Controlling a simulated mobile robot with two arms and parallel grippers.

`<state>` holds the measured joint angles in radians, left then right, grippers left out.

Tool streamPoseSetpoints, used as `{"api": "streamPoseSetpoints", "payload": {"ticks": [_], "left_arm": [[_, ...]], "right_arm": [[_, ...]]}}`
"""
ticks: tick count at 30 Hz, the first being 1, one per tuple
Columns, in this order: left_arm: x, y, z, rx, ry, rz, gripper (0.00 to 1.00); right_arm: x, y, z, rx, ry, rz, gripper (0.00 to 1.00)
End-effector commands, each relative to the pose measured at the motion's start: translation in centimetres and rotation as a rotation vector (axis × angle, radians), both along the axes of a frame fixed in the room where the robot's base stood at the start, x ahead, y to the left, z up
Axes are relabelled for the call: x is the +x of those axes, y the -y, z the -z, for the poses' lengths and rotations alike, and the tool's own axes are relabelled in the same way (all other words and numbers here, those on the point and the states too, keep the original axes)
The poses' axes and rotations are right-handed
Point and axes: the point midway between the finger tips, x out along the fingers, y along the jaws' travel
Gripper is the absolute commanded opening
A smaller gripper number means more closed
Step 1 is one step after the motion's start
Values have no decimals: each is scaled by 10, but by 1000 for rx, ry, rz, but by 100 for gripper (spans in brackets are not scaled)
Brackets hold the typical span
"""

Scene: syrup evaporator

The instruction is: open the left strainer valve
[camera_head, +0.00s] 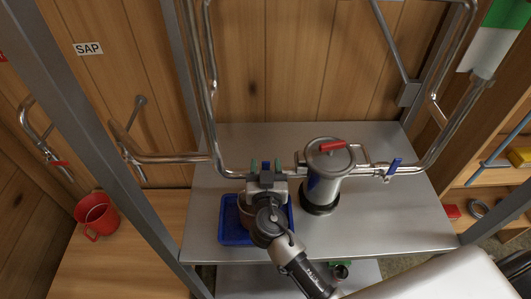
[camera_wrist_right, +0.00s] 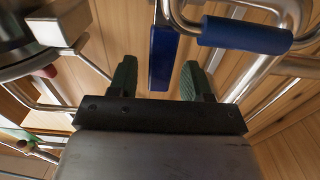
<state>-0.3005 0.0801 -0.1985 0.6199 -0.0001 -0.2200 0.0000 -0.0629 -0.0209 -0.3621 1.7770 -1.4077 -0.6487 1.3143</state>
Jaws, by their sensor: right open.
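My right gripper (camera_head: 265,164) is open, at the pipe left of the steel strainer canister (camera_head: 325,185). In the right wrist view its green-padded fingers (camera_wrist_right: 159,75) stand either side of a flat blue lever (camera_wrist_right: 162,58), apparently the left strainer valve's handle, with visible gaps. Contact with the lever cannot be seen. The left valve body is mostly hidden by the gripper in the head view. A second blue grip (camera_wrist_right: 245,34) lies across a pipe at the upper right of the wrist view. The right valve's blue lever (camera_head: 394,166) is upright on the right pipe. My left gripper is not in view.
A blue tray (camera_head: 231,236) holding a brownish pot lies under my right gripper. The canister has a red lid handle (camera_head: 332,145). Steel pipes and frame posts flank the metal table (camera_head: 400,220), clear at right.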

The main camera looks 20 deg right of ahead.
Motion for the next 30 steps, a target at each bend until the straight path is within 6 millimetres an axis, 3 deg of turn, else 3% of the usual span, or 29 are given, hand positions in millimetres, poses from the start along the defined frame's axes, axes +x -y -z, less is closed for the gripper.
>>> {"api": "streamPoseSetpoints", "payload": {"ticks": [6, 16, 25, 30], "left_arm": [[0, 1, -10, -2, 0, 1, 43], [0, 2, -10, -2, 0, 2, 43], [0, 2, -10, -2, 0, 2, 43], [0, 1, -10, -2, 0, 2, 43]], "right_arm": [[20, 6, 0, -1, -1, 1, 49], [23, 7, 1, 0, -1, 1, 47], [23, 7, 1, 0, -1, 1, 1], [23, 7, 1, 0, -1, 2, 0]]}}
